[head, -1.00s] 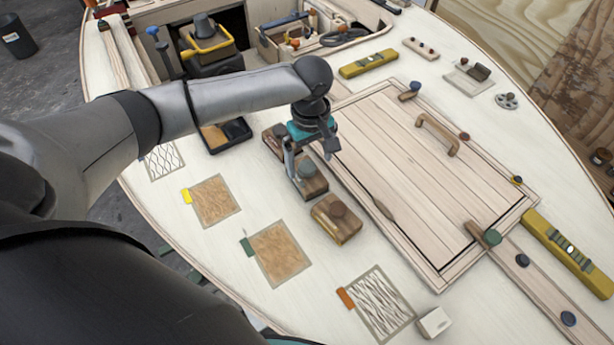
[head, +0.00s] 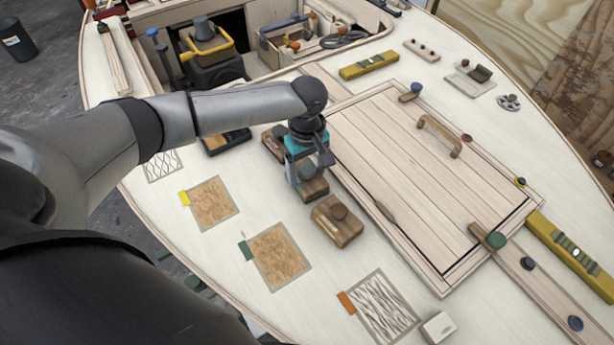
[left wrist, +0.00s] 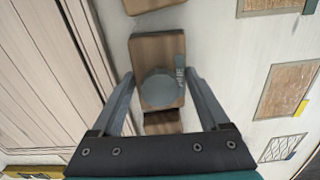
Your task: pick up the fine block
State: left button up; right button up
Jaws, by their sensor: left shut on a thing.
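A wooden block (head: 314,189) with a round grey knob stands in the middle of a row of three blocks on the pale deck. In the left wrist view this block (left wrist: 158,53) carries a small label by its knob that seems to read "fine", though it is hard to make out. The block appears to rest on the deck. In the head view the gripper hides most of the knob. My right gripper is out of view.
Framed sample patches (head: 279,257) lie to the left and front. A yellow level (head: 369,65) lies farther back.

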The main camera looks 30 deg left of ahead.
aim_at(307, 167)
pick_arm(q)
jog(key=c, duration=0.6)
notch_tip(307, 167, up, 20)
jog(key=p, duration=0.5)
